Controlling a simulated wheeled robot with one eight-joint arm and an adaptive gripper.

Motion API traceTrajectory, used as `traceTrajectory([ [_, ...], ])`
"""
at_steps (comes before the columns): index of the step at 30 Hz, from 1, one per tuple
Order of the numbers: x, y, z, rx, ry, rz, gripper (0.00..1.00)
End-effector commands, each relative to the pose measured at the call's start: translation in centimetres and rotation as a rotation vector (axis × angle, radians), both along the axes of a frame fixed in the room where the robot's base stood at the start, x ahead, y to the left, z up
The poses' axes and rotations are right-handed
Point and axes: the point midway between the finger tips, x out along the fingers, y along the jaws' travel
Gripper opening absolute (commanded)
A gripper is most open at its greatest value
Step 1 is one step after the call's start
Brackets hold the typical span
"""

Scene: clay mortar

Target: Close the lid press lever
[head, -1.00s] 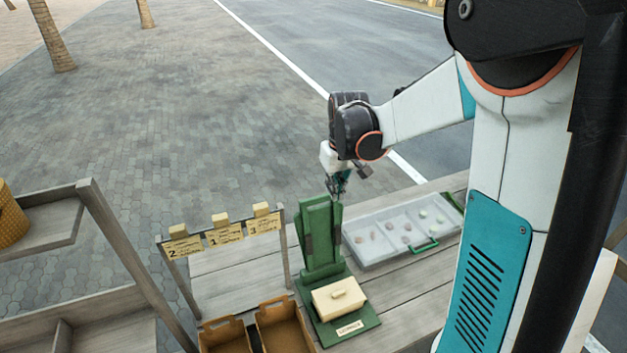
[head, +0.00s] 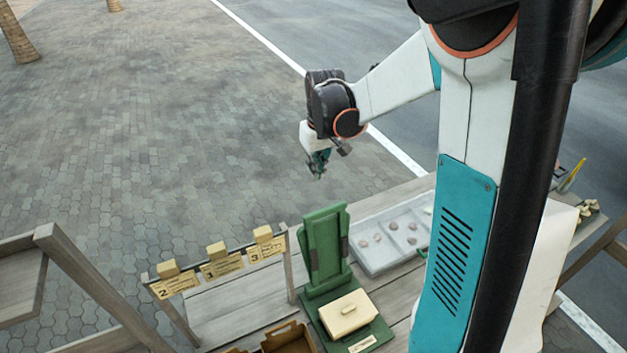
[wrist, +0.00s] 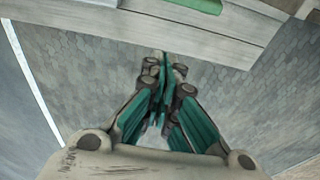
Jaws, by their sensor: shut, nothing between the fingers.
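The green lid press (head: 325,248) stands on the wooden table, with its tall panel raised upright at the back. A cream lidded box (head: 347,313) sits on the press base in front of that panel. My gripper (head: 317,176) is shut and empty. In the head view it shows above and beyond the top of the panel, apart from it. In the wrist view my gripper (wrist: 163,62) points toward the table's edge, and a bit of green (wrist: 207,4) shows at the top. I cannot tell the lever apart from the panel.
A grey tray (head: 372,262) with small round pieces lies right of the press. A sign rack (head: 222,262) with numbered yellow tags stands left of it. Brown bins (head: 290,338) are at the front. Paving lies open beyond the table.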

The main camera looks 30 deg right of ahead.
Motion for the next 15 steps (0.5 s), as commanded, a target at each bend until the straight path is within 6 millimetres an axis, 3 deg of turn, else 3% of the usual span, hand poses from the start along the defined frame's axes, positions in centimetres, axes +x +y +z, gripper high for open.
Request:
traceTrajectory([
  [15, 1.4, 0.0, -8.3, 0.000, 0.000, 0.000, 0.00],
])
